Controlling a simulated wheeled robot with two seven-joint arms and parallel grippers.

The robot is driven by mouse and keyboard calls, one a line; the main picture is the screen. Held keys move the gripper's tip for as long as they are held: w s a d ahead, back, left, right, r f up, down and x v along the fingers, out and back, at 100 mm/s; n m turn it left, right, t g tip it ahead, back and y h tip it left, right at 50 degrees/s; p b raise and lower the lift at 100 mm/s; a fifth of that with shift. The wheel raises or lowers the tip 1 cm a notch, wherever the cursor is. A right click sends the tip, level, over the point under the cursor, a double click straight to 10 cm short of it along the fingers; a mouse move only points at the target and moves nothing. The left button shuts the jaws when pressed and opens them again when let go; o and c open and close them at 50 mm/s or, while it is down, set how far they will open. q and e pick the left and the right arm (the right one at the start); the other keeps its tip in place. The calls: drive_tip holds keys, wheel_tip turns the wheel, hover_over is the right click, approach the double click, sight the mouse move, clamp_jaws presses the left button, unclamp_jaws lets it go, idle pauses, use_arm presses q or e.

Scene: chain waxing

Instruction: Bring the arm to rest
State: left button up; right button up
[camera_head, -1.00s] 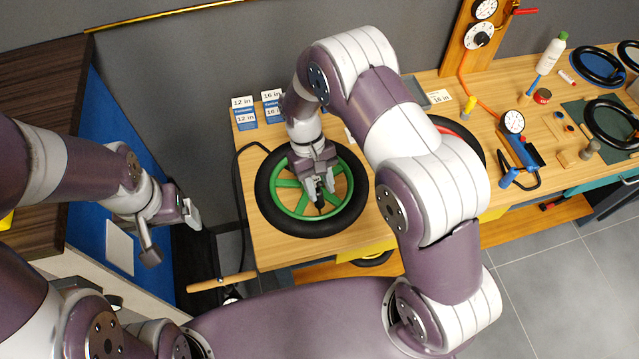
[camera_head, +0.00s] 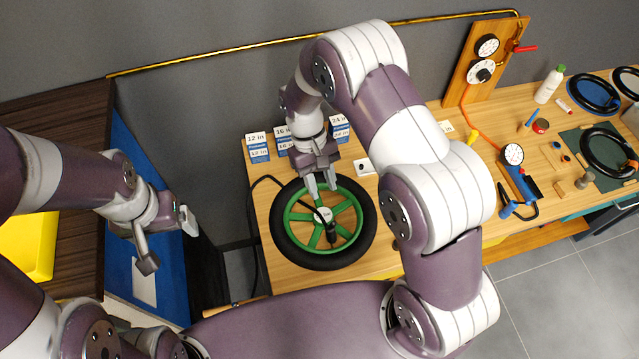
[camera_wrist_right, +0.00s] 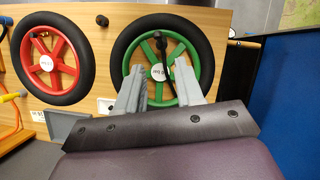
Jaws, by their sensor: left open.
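My right gripper (camera_head: 322,186) is above the back part of a black-tyred wheel with a green rim (camera_head: 350,192). Its two fingers (camera_wrist_right: 158,88) are apart, with nothing between them in the right wrist view. A black hose fitting (camera_head: 329,226) lies over the wheel near its hub and also shows in the right wrist view (camera_wrist_right: 163,55); whether it is attached cannot be told. My left gripper (camera_head: 169,240) is open and empty at the left, in front of a blue panel, well away from the wheel.
Size-marked boxes (camera_head: 258,150) stand behind the wheel. A red-rimmed wheel (camera_wrist_right: 50,64) shows in the right wrist view. A gauge board (camera_head: 486,60), bottle (camera_head: 549,84), small gauge (camera_head: 512,154) and more tyres (camera_head: 607,152) are to the right. A yellow bin (camera_head: 30,245) is at far left.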

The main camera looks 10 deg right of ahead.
use_arm(q)
wheel_tip(320, 180, down, 21)
drive_tip(key=b, duration=2)
drive_tip(key=shift+s+d+r+b, duration=0.15)
drive_tip(key=shift+s+b, duration=0.1)
drive_tip(key=shift+b, duration=0.15)
use_arm(e)
drive_tip(key=s+d+f+m+t+y, duration=0.1)
drive_tip(key=s+d+f+t, duration=0.4)
drive_tip(key=s, duration=0.5)
wheel_tip(320, 180, down, 4)
drive_tip(key=shift+s+d+r+m+t, duration=0.15)
drive_tip(key=shift+d+m+t, duration=0.25)
drive_tip(key=shift+d+m, duration=0.55)
use_arm(q)
drive_tip(key=shift+s, duration=0.1)
use_arm(e)
drive_tip(key=shift+s+d, duration=0.1)
use_arm(q)
drive_tip(key=shift+d, duration=0.1)
